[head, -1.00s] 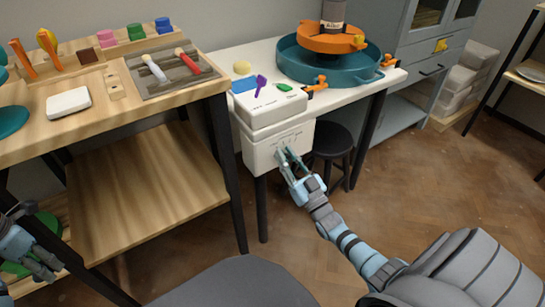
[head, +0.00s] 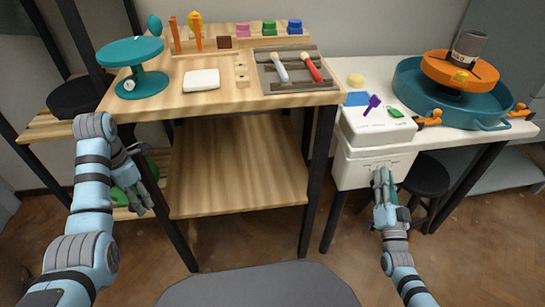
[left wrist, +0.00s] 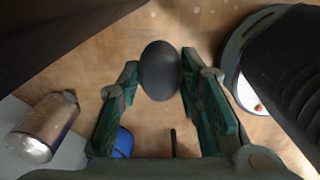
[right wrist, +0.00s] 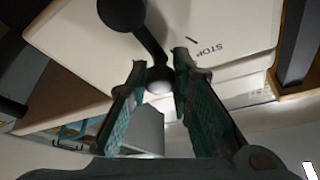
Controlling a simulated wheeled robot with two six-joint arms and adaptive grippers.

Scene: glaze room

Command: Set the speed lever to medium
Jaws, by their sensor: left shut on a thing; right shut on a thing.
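The speed lever (right wrist: 148,45) is a dark bent arm with round ends, on the underside or front of a white housing (right wrist: 95,55). "STOP" is printed on the housing beside it. My right gripper (right wrist: 162,62) is shut on the lever's end knob (right wrist: 160,84). In the head view this gripper (head: 383,175) is against the front of the white box (head: 355,168) under the white table, and it hides the lever. My left gripper (head: 142,188) is low, left of the wooden table. In the left wrist view it is shut on a dark ball (left wrist: 160,66).
A wooden worktable (head: 215,100) with tools stands left of the white table (head: 385,92), which bears a teal basin (head: 410,100) with an orange wheel. A black stool (head: 428,175) stands right of the box. A metal can (left wrist: 45,128) lies near my left gripper.

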